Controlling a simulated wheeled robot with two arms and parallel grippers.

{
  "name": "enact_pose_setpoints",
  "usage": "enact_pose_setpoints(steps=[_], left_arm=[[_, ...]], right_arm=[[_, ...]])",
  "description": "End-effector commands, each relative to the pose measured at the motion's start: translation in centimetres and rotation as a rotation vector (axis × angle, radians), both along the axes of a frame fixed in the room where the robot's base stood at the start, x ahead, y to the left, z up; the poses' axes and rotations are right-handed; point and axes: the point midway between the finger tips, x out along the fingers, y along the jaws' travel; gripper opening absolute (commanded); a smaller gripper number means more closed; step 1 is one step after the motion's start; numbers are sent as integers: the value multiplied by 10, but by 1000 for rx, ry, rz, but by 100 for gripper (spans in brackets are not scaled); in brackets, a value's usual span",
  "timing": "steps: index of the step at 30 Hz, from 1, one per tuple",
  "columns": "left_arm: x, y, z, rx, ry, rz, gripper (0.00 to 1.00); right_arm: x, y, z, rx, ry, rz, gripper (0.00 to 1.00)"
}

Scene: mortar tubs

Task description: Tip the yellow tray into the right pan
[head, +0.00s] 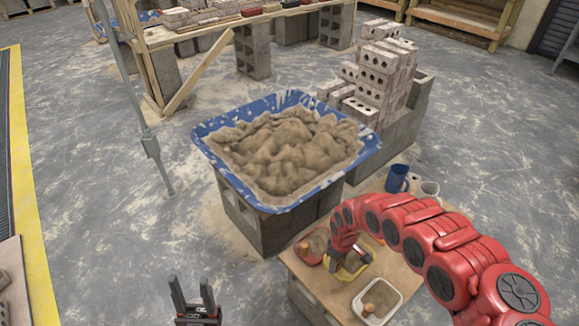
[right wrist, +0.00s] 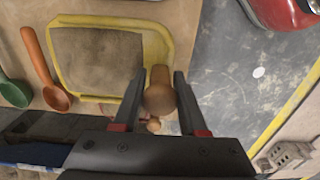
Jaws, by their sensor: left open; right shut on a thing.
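The yellow tray (head: 362,268) is on the wooden board in the head view, partly hidden by my right arm. In the right wrist view the yellow tray (right wrist: 68,90) is level-looking and holds a flat grey-brown fill. My right gripper (right wrist: 160,95) is shut on its round wooden handle (right wrist: 160,100); I cannot tell whether the tray is lifted. A red-rimmed pan (head: 303,257) is left of it and a white pan (head: 398,294) is to its right and nearer, each with a wooden knob. My left gripper (head: 195,300) is open and empty over the floor, left of the board.
A blue tub (head: 213,160) heaped with sand-like mix stands on blocks behind the board (head: 318,282). A blue mug (head: 397,178) and a pale mug (head: 428,190) stand at the back right. An orange spoon (right wrist: 42,70) and green spoon (right wrist: 12,90) lie beside the yellow tray.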

Motion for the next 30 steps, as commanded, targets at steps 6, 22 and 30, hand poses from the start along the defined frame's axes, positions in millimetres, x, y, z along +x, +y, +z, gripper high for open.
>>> enact_pose_setpoints(steps=[6,22,30], left_arm=[[0,0,0,0,0,0,50],[0,0,12,0,0,0,50],[0,0,16,0,0,0,50]], right_arm=[[1,0,1,-1,-2,1,0],[50,92,29,2,-6,75,0],[62,113,40,-2,-4,81,0]])
